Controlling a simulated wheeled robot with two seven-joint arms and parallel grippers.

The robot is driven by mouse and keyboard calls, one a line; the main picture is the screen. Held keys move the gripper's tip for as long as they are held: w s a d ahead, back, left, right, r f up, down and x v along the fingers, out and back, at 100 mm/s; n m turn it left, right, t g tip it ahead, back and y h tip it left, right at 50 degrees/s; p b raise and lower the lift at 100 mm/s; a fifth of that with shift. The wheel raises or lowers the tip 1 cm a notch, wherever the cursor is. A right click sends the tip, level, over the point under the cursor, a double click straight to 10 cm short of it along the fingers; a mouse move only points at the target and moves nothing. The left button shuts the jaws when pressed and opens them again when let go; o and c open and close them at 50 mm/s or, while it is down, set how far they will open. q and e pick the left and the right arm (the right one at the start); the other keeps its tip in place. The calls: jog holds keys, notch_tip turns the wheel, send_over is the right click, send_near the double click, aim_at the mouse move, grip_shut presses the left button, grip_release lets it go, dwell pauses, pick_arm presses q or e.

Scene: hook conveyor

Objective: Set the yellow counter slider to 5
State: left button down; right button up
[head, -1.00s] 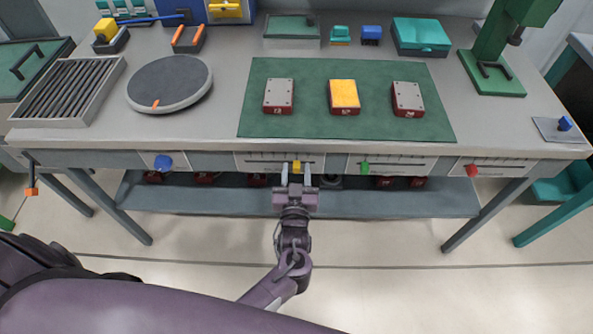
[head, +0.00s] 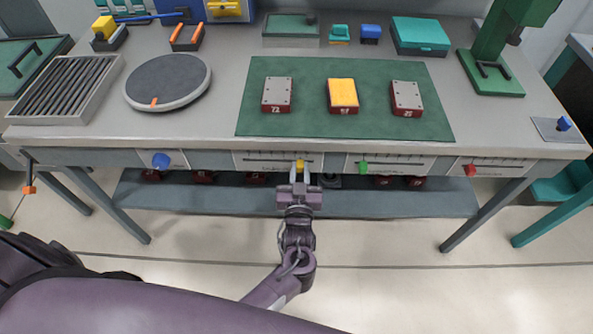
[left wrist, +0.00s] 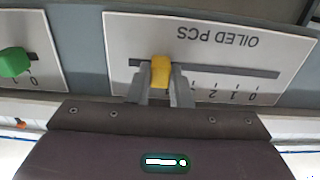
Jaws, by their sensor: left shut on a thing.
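The yellow counter slider (head: 300,165) sits in a slot on a white plate (head: 247,160) on the table's front edge. In the left wrist view the same yellow knob (left wrist: 161,70) stands toward the left end of the dark slot, and the plate (left wrist: 205,25) reads "OILED PCS" upside down. Digits 0, 1 and 2 show at the right of the scale; the digits by the knob are hidden by my fingers. My left gripper (head: 300,174) is shut on the knob, with one finger on each side (left wrist: 160,80). My right gripper is not in view.
A blue knob (head: 161,160) is left of the plate. A green slider (head: 363,167) and a red slider (head: 470,170) are to its right. Above lie a green mat (head: 310,125) with three blocks and a round turntable (head: 168,82). A shelf (head: 400,203) runs below.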

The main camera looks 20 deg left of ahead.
pick_arm(q)
jog(key=shift+w+d+r, duration=0.1)
jog(key=shift+w+d, duration=0.05)
jog(key=shift+d, duration=0.45)
jog(key=shift+w+d, duration=0.1)
jog(key=shift+d, duration=0.45)
jog(key=shift+a, duration=0.1)
jog(key=c, duration=1.6)
grip_release()
jog(key=shift+o, duration=1.4)
jog(key=v, duration=0.7)
jog(key=shift+s+b, duration=0.4)
jog(key=shift+b, duration=0.05)
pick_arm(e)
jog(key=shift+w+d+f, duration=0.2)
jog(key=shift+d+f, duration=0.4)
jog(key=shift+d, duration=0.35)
